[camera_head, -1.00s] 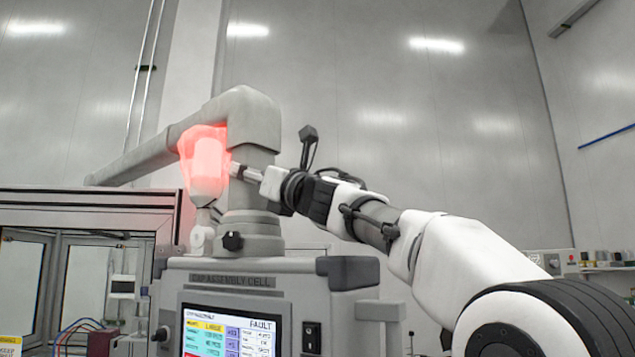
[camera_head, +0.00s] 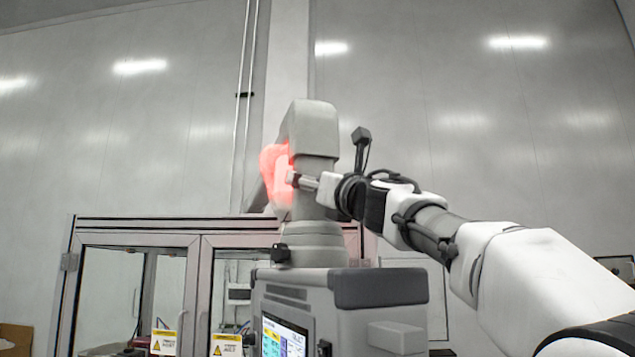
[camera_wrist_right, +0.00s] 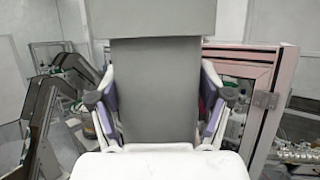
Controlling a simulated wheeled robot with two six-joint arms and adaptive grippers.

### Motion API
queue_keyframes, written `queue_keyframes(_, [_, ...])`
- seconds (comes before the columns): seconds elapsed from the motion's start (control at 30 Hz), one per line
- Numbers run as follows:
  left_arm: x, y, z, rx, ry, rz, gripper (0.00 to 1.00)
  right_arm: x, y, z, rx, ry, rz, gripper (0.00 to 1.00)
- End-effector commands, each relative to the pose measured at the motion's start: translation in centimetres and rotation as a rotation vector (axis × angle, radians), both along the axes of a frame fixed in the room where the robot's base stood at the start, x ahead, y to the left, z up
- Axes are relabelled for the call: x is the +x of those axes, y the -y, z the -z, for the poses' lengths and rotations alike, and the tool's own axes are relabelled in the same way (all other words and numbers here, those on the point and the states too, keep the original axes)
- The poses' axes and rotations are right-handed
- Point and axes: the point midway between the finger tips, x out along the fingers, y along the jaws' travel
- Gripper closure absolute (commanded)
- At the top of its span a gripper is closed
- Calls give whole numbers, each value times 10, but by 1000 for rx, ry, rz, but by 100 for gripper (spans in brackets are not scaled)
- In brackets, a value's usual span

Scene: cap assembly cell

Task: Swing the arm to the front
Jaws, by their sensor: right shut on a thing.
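The grey swing arm (camera_head: 310,128) stands on a round post (camera_head: 308,243) on top of the assembly cell cabinet (camera_head: 340,287). The arm looks strongly foreshortened, reaching away behind a red glowing part (camera_head: 273,175). My right gripper (camera_head: 292,180) reaches in from the right at the red glow, and its fingertips are partly lost in it. In the right wrist view, my gripper (camera_wrist_right: 160,100) is shut with its fingers on both sides of a wide grey block (camera_wrist_right: 155,88), which appears to be part of the arm. My left gripper is not in view.
A glass-door enclosure (camera_head: 165,225) with yellow warning labels stands left of the cabinet. The cabinet's screen (camera_head: 283,338) shows at a steep angle. Dark angled racks (camera_wrist_right: 45,125) stand at left in the right wrist view. The space above the enclosure is clear.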

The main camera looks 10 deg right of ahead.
Motion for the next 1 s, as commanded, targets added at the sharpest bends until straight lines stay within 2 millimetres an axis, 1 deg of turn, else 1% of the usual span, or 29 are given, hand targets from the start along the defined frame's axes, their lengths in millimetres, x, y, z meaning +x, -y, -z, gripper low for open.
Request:
queue_keyframes(0.03, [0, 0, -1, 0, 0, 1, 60, -2, -1, -4, 4, 5, -6, 85])
queue_keyframes(0.47, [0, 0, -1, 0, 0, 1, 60, -1, 2, -4, 8, 4, -2, 86])
queue_keyframes(0.5, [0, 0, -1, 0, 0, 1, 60, -1, 2, -4, 8, 4, -1, 12])
queue_keyframes(0.83, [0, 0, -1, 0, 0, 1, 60, 0, 2, -2, 5, 2, 1, 12])
queue_keyframes(1.0, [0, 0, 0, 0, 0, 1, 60, -7, 5, 1, 4, -2, -2, 12])
